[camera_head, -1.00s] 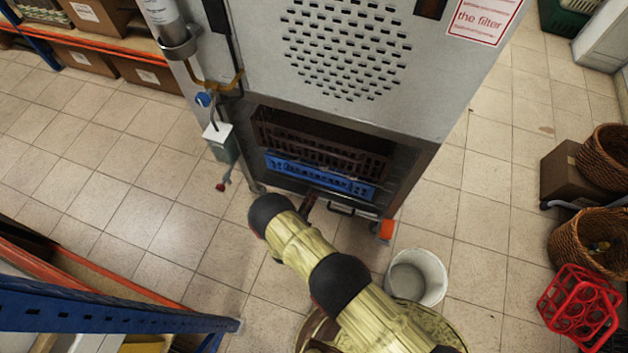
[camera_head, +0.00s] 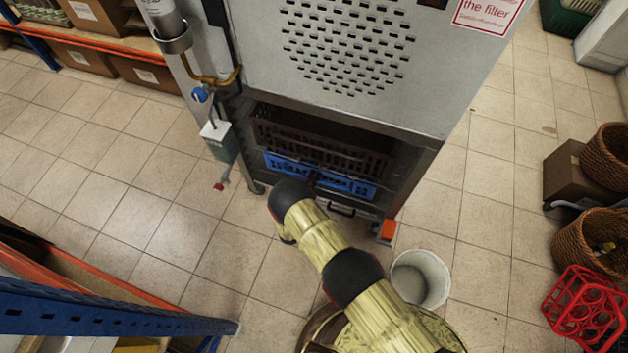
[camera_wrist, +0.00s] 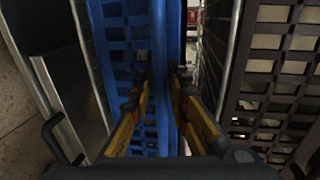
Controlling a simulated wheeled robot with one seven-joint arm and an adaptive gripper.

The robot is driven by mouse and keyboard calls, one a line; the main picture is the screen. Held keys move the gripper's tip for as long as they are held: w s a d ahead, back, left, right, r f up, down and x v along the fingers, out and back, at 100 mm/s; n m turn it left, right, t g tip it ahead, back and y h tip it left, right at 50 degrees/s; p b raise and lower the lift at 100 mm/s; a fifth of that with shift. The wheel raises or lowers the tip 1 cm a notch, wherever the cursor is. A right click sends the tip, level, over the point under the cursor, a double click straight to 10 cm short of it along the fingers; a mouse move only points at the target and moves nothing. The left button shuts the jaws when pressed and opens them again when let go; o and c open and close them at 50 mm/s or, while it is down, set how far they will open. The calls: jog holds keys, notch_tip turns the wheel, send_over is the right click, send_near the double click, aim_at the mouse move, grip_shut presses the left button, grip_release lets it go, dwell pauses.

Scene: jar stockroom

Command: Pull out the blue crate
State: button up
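The blue crate (camera_head: 345,182) sits in the low bay under the grey machine, below a dark brown crate (camera_head: 320,148). My gripper (camera_head: 308,182) is at the front of the blue crate, and its fingers are mostly hidden by my arm. In the wrist view the blue crate's rim (camera_wrist: 164,30) runs between the two yellow fingers of my gripper (camera_wrist: 163,85). One finger is on the slotted front side, the other is past the rim. The fingers are drawn in and appear shut on the rim.
A grey machine (camera_head: 260,60) stands above the bay. An orange block (camera_head: 387,230) is at its right foot, and a white bucket (camera_head: 421,278) stands at the right front. A blue-and-orange rack (camera_head: 110,308) is at the lower left. Tiled floor is clear left of the machine.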

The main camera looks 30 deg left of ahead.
jog(key=c, duration=0.4)
jog(key=shift+d, duration=0.1)
grip_shut()
